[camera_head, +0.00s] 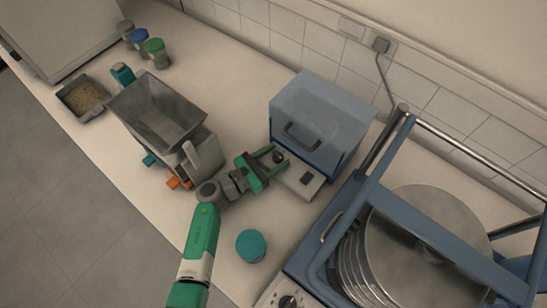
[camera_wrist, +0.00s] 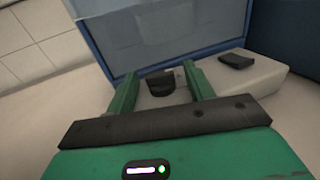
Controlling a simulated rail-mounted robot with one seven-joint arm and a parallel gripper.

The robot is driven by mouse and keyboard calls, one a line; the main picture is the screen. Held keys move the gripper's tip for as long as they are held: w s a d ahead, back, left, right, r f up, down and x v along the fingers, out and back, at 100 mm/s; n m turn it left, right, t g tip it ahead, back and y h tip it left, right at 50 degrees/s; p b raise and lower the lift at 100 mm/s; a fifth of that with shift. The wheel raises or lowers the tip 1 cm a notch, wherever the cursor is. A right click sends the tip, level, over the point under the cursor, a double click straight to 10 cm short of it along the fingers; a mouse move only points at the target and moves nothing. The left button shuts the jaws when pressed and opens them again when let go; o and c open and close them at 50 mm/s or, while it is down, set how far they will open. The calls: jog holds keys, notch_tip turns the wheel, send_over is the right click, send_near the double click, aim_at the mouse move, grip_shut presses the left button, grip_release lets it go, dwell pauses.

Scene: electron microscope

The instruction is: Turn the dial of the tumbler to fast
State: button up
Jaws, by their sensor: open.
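A blue box machine with a clear cover (camera_head: 318,110) stands against the wall on a pale base. It fills the top of the wrist view (camera_wrist: 170,35). My gripper (camera_head: 277,157) is at its front left corner, fingers open. In the wrist view a dark knob (camera_wrist: 160,85) shows between the green fingers (camera_wrist: 160,73), with space on both sides. A black switch-like piece (camera_wrist: 237,61) sits to the right on the base. A second machine, with a blue frame (camera_head: 372,185), has a small dial (camera_head: 287,301) at the lower edge. No label is readable, so I cannot tell which is the tumbler.
A grey hopper machine (camera_head: 160,110) stands left of my gripper. A teal-lidded jar (camera_head: 251,245) is in front, near the blue-framed machine with its stacked metal discs (camera_head: 420,235). A tray of grains (camera_head: 84,98) and several lidded jars (camera_head: 155,50) are at the far left.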

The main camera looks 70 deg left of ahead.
aim_at(273, 159)
jog(key=shift+c, duration=0.2)
jog(key=c, duration=0.9)
jog(key=shift+a+m+h, duration=0.1)
jog(key=shift+m+h, duration=0.7)
jog(key=shift+h, duration=0.4)
jog(key=shift+c, duration=0.2)
jog(key=o, duration=1)
jog(key=shift+s, duration=0.1)
jog(key=shift+r, duration=0.15)
notch_tip(273, 159, up, 4)
jog(key=shift+f+p, duration=0.25)
jog(key=shift+p, duration=0.7)
jog(key=s+d+p, duration=0.1)
jog(key=s+d, duration=0.2)
jog(key=d, duration=0.1)
jog(key=s+d+p, duration=0.1)
jog(key=s+d, duration=0.3)
jog(key=s+d+r+p, duration=0.1)
jog(key=s+d, duration=0.2)
jog(key=d, duration=0.1)
jog(key=shift+s+d+r, duration=0.1)
jog(key=shift+s, duration=0.1)
